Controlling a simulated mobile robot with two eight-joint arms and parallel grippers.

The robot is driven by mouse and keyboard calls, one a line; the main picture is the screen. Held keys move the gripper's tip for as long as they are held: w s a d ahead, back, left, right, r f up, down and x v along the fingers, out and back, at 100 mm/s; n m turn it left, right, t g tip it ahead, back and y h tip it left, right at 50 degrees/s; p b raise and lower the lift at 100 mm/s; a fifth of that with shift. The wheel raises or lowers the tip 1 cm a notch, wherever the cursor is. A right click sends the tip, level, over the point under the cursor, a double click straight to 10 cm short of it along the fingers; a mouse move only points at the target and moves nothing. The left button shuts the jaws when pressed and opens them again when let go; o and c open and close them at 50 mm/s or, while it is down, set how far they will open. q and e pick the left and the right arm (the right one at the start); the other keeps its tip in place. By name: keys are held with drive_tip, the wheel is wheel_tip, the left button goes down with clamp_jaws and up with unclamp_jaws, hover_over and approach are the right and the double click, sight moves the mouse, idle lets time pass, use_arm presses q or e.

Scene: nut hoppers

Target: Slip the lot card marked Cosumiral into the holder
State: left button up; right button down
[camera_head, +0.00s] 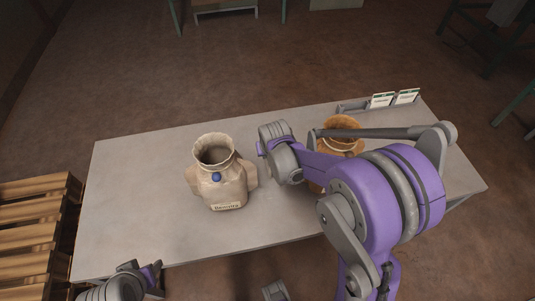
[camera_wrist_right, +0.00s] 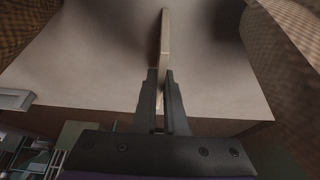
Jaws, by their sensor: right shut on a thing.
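My right gripper (camera_wrist_right: 160,76) is shut on a thin, pale card (camera_wrist_right: 164,40). The card shows edge-on in the right wrist view, so its marking cannot be read. In the head view my right wrist is between the two hoppers; its fingers and the card are hidden there. An orange-brown hopper (camera_head: 341,122) is partly hidden behind my right arm. My left gripper (camera_head: 153,276) is near the front left edge; its jaws are unclear.
The grey table (camera_head: 130,190) is bare at the left. A rack (camera_head: 352,107) with two upright white cards (camera_head: 382,100) (camera_head: 407,97) stands at the back right; their print is too small to read. Wooden pallets (camera_head: 35,225) stand left of the table.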

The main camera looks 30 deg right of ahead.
drive_tip(key=shift+f, duration=0.1)
drive_tip(key=shift+f, duration=0.15)
drive_tip(key=c, duration=1)
unclamp_jaws()
drive_tip(key=shift+r, duration=0.2)
